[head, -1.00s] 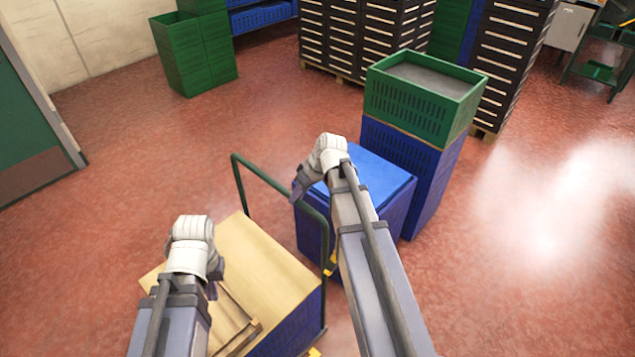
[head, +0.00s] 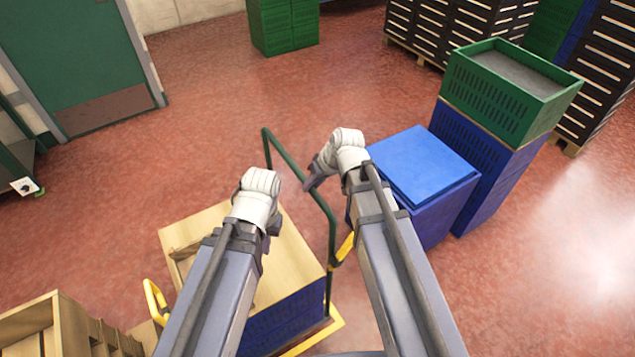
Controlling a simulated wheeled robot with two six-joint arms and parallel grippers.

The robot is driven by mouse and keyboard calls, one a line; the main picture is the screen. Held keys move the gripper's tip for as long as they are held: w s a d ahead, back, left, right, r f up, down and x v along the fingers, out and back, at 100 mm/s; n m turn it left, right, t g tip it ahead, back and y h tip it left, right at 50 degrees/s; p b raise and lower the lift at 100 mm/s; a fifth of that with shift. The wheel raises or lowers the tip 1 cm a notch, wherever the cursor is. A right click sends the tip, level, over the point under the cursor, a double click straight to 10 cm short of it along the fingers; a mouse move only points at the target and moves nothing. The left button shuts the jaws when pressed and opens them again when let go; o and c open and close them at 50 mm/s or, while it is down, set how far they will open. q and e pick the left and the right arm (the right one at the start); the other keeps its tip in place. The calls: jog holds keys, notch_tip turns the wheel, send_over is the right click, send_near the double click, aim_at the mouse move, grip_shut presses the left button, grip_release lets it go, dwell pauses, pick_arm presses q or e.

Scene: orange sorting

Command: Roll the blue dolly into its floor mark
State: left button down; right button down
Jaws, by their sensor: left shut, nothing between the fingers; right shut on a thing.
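The dolly is a low cart with a dark green push handle (head: 331,240). It carries a blue crate (head: 285,318) with a tan board top (head: 290,255). My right gripper (head: 311,184) is shut on the top part of the handle, with its fingers partly hidden. My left gripper (head: 271,236) is shut and empty above the board top. A yellow edge (head: 325,335) shows at the base of the load; I cannot tell whether it is floor mark or deck. My arms hide part of the load.
A blue-lidded bin (head: 422,165) and a blue crate stack with a green crate (head: 497,105) on top stand close on the right. A wooden crate (head: 35,325) and a yellow loop (head: 153,300) are at lower left. Open red floor (head: 200,120) lies ahead toward a green door (head: 75,60).

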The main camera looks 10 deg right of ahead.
jog(key=shift+s+a, duration=0.15)
jog(key=shift+a, duration=0.05)
jog(key=c, duration=0.7)
grip_release()
jog(key=shift+a, duration=0.1)
jog(key=shift+p+v, duration=0.8)
jog(key=shift+v, duration=0.05)
jog(key=p+v, duration=0.5)
jog(key=v, duration=0.1)
